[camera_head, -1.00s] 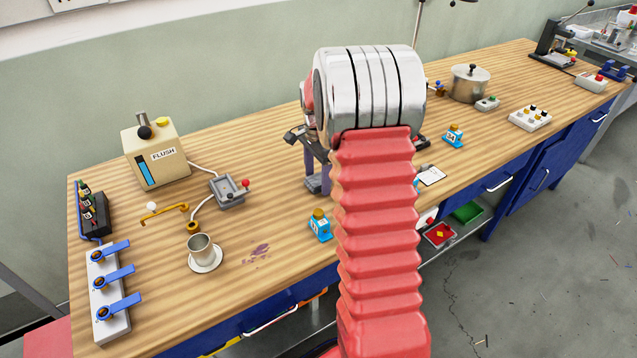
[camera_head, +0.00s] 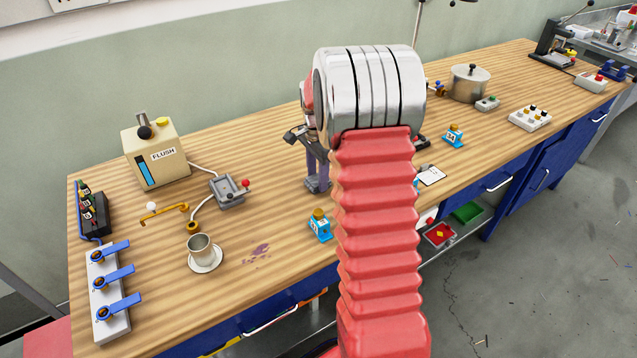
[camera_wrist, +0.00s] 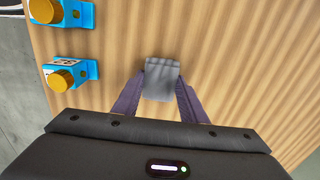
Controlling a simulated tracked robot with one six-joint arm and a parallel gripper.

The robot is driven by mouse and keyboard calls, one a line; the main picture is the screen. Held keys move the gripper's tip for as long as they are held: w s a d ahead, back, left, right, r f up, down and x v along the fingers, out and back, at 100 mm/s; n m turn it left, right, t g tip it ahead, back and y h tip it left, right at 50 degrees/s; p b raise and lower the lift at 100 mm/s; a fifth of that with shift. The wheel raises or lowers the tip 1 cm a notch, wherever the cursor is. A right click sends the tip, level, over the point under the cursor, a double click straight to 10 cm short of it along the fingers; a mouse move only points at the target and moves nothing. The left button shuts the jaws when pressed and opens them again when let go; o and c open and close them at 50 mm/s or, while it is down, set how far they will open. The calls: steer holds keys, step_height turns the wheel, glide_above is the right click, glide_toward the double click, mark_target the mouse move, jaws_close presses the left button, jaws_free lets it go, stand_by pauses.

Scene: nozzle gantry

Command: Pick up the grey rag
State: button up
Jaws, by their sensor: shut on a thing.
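The grey rag (camera_wrist: 160,78) is between the fingers of my gripper (camera_wrist: 162,88) in the wrist view, with its far end showing past the fingertips. The purple fingers are shut on it from both sides. In the head view, my gripper (camera_head: 317,180) points down at the bench, partly behind my arm. A small part of the grey rag (camera_head: 314,188) shows at the fingertips, at or just above the bench top. I cannot tell whether it touches the wood.
A cup (camera_head: 200,249) on a saucer, a grey tray box (camera_head: 229,191) and the flush machine (camera_head: 157,150) are to the left. A steel pot (camera_head: 469,84) is at the right.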

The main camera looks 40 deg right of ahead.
mark_target(317, 179)
steer(key=shift+r, duration=0.1)
steer(key=shift+c, duration=0.4)
step_height(317, 179, up, 10)
stand_by(0.3)
stand_by(0.3)
steer(key=o, duration=0.5)
steer(key=c, duration=0.4)
steer(key=shift+s, duration=0.1)
